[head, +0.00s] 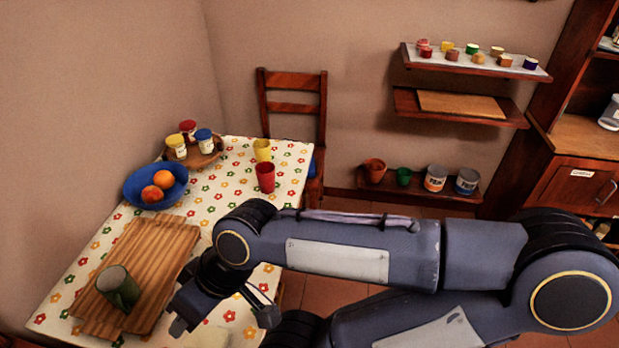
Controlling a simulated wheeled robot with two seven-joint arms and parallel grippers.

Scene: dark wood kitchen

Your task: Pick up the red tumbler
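The red tumbler (265,178) stands upright on the flowered tablecloth (224,198), near the table's right edge. A yellow tumbler (262,149) stands just behind it. My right arm reaches in from the right across the front of the table. My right gripper (223,319) points down over the near part of the table, with its fingers spread apart and nothing seen between them. It is apart from the red tumbler, well in front of it and to its left. My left gripper is not in view.
A dark green cup (118,288) is on the wooden board (160,258) at left. A blue bowl (133,188) holds fruit, and a round stand (213,158) carries several small jars. Wall shelves (425,58) hold small pots.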

